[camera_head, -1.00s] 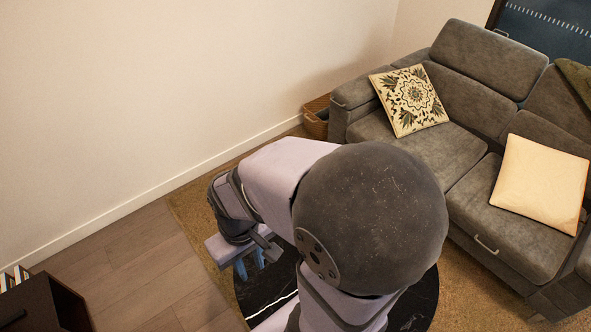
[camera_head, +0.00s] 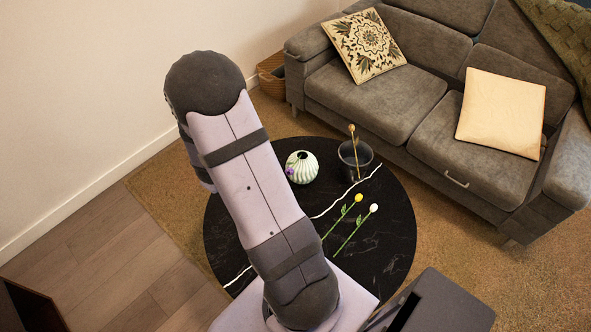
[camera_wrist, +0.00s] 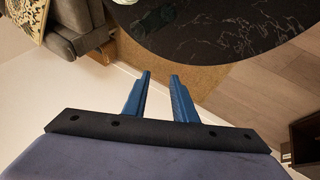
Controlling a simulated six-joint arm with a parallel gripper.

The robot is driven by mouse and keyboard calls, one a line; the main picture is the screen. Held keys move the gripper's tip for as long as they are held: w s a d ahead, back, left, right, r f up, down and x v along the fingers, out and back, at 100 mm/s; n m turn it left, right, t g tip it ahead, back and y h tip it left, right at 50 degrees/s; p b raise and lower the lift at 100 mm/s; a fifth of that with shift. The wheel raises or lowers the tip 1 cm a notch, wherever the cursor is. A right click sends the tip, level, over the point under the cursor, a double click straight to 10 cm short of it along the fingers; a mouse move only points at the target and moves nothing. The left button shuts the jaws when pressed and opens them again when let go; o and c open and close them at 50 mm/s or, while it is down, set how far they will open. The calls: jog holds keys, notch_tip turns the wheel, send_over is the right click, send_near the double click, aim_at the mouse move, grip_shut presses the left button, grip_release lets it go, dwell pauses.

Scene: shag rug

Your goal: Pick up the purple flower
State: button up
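The purple flower (camera_head: 290,171) shows in the head view as a small purple spot at the left side of the white ribbed vase (camera_head: 303,168). Its stem is not visible, and I cannot tell whether it lies beside the vase or stands in it. My gripper (camera_wrist: 160,75) shows in the wrist view with its two blue fingers apart and nothing between them. In the head view my gripper is hidden behind my arm. The purple flower cannot be made out in the wrist view.
The round black table (camera_head: 390,245) holds a yellow flower (camera_head: 358,198), a white flower (camera_head: 373,208) and a dark pot (camera_head: 364,152) with an orange-brown flower (camera_head: 352,130). A grey sofa (camera_head: 430,60) stands behind. My arm covers the table's left part.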

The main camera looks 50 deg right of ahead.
jog(key=s+d+f+g+h+b, duration=0.25)
jog(key=s+d+f, duration=0.2)
jog(key=d, duration=0.35)
jog(key=h, duration=0.3)
send_near(290, 165)
jog(key=w+d+f, duration=0.1)
jog(key=d+f, duration=0.1)
jog(key=shift+n+g, duration=0.4)
jog(key=shift+g, duration=0.05)
jog(key=shift+x, duration=3.5)
jog(key=shift+r, duration=0.1)
grip_shut()
